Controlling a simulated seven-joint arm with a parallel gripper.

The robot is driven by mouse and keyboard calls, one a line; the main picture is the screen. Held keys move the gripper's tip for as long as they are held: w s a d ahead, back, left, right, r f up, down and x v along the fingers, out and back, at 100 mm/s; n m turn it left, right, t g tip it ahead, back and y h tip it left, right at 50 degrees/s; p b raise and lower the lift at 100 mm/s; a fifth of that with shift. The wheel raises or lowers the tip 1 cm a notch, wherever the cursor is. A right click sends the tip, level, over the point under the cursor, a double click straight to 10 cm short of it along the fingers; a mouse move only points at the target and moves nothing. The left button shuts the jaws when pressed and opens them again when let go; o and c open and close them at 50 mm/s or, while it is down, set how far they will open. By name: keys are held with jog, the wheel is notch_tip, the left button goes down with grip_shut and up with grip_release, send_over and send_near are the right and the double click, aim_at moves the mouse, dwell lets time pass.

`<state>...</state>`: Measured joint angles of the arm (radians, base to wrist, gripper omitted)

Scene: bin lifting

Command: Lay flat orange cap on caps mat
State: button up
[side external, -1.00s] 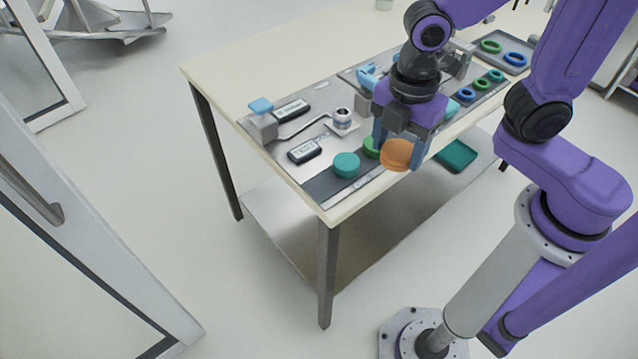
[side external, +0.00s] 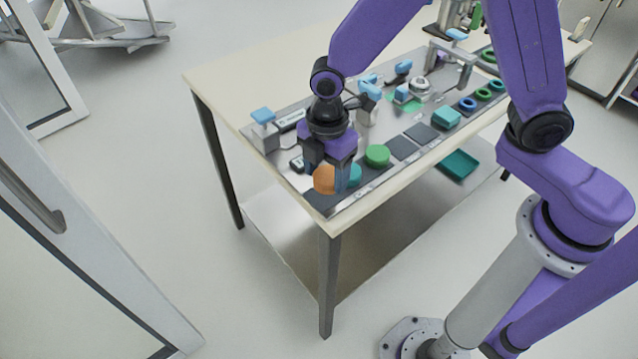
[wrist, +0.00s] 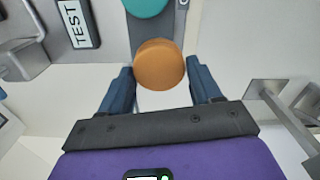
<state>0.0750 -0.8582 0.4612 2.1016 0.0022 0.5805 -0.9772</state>
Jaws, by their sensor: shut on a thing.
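The orange cap (side external: 325,180) is held between the fingertips of my gripper (side external: 328,175), over the near left end of the caps mat (side external: 320,199), a dark strip along the table's front. Its round face is turned toward the side camera, so it looks tilted up rather than flat. In the wrist view the orange cap (wrist: 159,65) sits between the two blue fingers. A teal cap (side external: 355,174) is just right of my gripper, partly hidden by a finger. A green cap (side external: 377,156) lies farther right. The exact gap beneath the orange cap is unclear.
The table's front edge and corner are close beside the held cap. A TEST-labelled device (wrist: 77,23) lies left of the mat in the wrist view. Dark square pads (side external: 403,147), a teal block (side external: 446,117) and rings (side external: 467,103) are farther right. A teal tray (side external: 459,164) is below.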

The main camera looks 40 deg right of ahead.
aim_at(319, 199)
jog(key=shift+w+a+f, duration=0.3)
jog(key=shift+w+f, duration=0.2)
jog(key=shift+f, duration=0.15)
jog(key=shift+w+a+f, duration=0.1)
jog(key=shift+f, duration=1.6)
jog(key=shift+f, duration=0.15)
jog(key=o, duration=1.2)
jog(key=shift+c, duration=0.2)
notch_tip(319, 199, up, 12)
jog(key=shift+r, duration=0.2)
jog(key=s+d+r+m, duration=0.2)
jog(key=s+d+m, duration=0.1)
jog(key=s+d, duration=0.5)
jog(key=s+d+r+m, duration=0.1)
jog(key=s+d+m, duration=0.3)
jog(key=s+d, duration=0.5)
jog(key=s, duration=0.4)
jog(key=shift+r+m, duration=0.3)
jog(key=shift+r, duration=0.1)
